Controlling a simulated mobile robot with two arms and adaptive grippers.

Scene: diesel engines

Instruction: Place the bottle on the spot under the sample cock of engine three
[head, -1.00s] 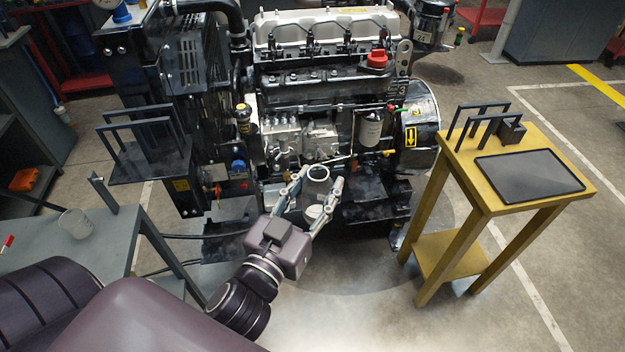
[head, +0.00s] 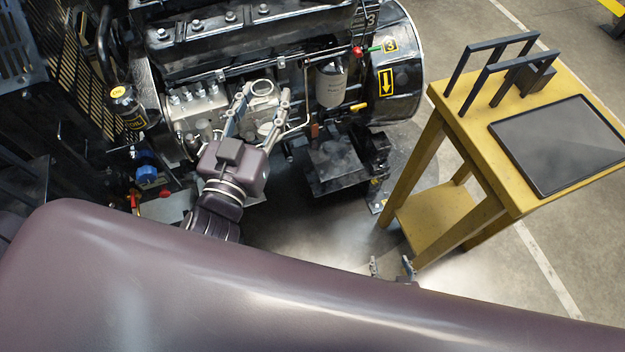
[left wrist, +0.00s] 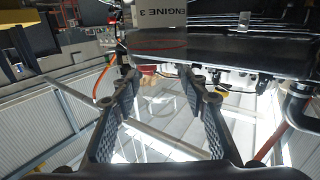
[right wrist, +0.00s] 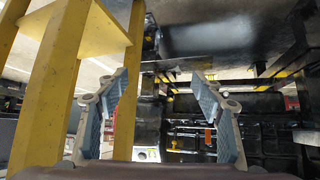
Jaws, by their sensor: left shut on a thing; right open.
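My left gripper (head: 258,108) is shut on a clear bottle (head: 263,90), in front of the engine's side. In the left wrist view the see-through bottle (left wrist: 160,105) shows faintly between the fingers, below a plate reading ENGINE 3 (left wrist: 160,14). I cannot tell for sure which fitting is the sample cock. A dark platform (head: 340,163) sits low on the engine, right of the bottle. My right gripper (head: 391,268) is open and empty, low by the yellow table; its fingers show in the right wrist view (right wrist: 160,95).
A yellow table (head: 505,190) with a black tray (head: 560,142) and a dark rack (head: 500,70) stands at right. Its leg (right wrist: 55,90) is close to my right gripper. A white filter (head: 331,82) juts from the engine. My own arm covers the lower head view.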

